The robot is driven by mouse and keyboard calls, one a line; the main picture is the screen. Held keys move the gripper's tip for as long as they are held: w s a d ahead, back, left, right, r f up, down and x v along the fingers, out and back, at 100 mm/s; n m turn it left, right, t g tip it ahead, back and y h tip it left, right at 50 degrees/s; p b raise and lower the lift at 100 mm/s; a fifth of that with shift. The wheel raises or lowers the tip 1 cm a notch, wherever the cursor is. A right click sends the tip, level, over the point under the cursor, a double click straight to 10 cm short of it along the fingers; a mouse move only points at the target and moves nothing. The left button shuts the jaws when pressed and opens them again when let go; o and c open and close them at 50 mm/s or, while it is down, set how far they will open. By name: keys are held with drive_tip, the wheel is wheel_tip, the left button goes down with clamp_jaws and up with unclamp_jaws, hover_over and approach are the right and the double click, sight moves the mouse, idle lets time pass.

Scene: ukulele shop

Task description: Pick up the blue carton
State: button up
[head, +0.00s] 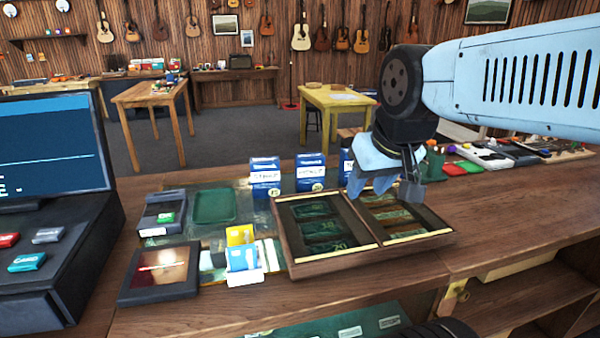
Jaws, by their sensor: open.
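Three blue-and-white cartons stand upright in a row at the back of the counter. The left carton (265,178) and the middle carton (310,173) show in full. The right carton (345,166) is partly hidden behind my gripper. The picture does not tell which of them is the task's blue carton. My gripper (386,190) points down, open and empty, just right of the right carton and over the back of the wooden tray. Whether it touches that carton cannot be told.
The divided wooden tray (302,265) holds flat dark green items. Left of it are a yellow-and-blue card holder (243,258), a green dish (214,206) and a card terminal (162,216). A register screen (50,150) stands far left.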

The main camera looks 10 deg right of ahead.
drive_tip(key=shift+o, duration=1.7)
drive_tip(key=shift+w+r, duration=0.2)
drive_tip(key=shift+w, duration=0.15)
drive_tip(key=o, duration=0.7)
drive_tip(key=shift+g+h, duration=0.3)
drive_tip(key=shift+h, duration=0.1)
drive_tip(key=w+r, duration=0.1)
drive_tip(key=w, duration=0.9)
drive_tip(key=w+r, duration=0.1)
drive_tip(key=w, duration=0.4)
drive_tip(key=shift+r, duration=0.35)
drive_tip(key=shift+o, duration=0.2)
drive_tip(key=m, duration=0.1)
approach(310, 156)
drive_tip(key=x, duration=1.2)
drive_tip(key=shift+w+f, duration=0.25)
drive_tip(key=shift+f, duration=0.1)
